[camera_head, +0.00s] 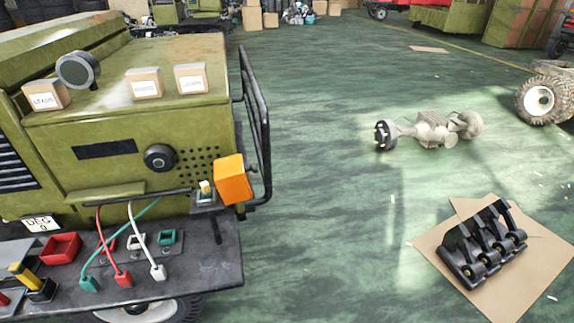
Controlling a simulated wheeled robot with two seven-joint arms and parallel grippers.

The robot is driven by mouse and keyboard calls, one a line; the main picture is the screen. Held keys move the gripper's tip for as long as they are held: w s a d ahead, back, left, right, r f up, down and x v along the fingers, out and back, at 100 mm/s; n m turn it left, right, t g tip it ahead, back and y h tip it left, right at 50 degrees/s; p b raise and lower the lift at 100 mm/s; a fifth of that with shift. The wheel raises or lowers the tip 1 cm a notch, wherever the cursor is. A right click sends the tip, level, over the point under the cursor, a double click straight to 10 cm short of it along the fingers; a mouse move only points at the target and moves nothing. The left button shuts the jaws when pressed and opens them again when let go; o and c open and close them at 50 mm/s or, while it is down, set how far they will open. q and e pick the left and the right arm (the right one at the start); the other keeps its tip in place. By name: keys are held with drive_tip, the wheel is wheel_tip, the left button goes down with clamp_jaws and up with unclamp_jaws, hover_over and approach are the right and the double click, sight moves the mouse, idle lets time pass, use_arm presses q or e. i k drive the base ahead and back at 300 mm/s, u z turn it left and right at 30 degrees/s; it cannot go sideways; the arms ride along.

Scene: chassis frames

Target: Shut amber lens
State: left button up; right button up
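The amber lens (233,182) is a box-shaped orange cover at the front right corner of the olive-green vehicle. It stands out to the right of a small lamp base (205,197), which has a pale yellow bulb-like piece showing on top. The lens appears swung aside from this base, with the bulb-like piece uncovered. The hinge between them cannot be made out. Neither of my grippers shows in the view.
A black guard rail (258,130) rises just behind the lens. Red, white and teal cables (122,278) lie on the dark bumper shelf (215,262). Small labelled boxes (145,84) sit on the hood. Black pedals (485,245) rest on cardboard at right. Green floor is open between.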

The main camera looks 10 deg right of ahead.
sight(231, 178)
drive_tip(key=z, duration=0.1)
drive_tip(key=i, duration=0.95)
drive_tip(key=u, duration=0.3)
